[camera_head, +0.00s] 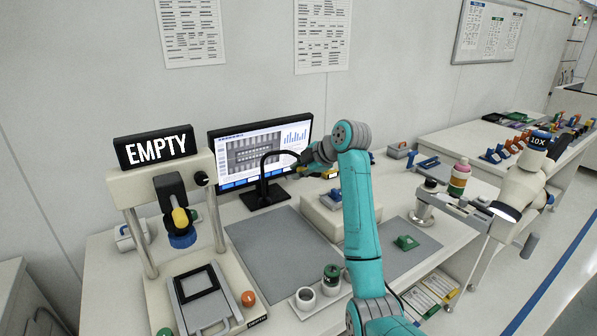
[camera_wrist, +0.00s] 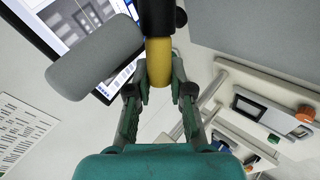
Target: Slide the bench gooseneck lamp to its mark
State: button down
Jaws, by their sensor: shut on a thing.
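The black gooseneck lamp (camera_head: 263,172) stands in front of the monitor at the back of the bench, its neck arching to the right. My gripper (camera_head: 306,167) is at the lamp's right end, partly hidden by my arm. In the wrist view my gripper (camera_wrist: 160,82) is shut on a yellow grip (camera_wrist: 159,62), with a black part above it. This grip appears to belong to the lamp. A grey rounded cylinder (camera_wrist: 95,55) lies close beside it, perhaps the lamp head. The lamp's foot is hard to tell from the monitor stand. I cannot make out the mark.
The monitor (camera_head: 235,145) stands right behind the lamp. A machine with an EMPTY sign (camera_head: 156,149) is at left. A bare grey mat (camera_head: 280,250) lies in front, with a pale box (camera_head: 325,215) on its right. Cups on a tray (camera_head: 312,306) sit near the front edge.

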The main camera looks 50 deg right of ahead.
jog(key=shift+r, duration=0.1)
jog(key=c, duration=1)
grip_release()
jog(key=v, duration=1.2)
jog(key=shift+d, duration=0.15)
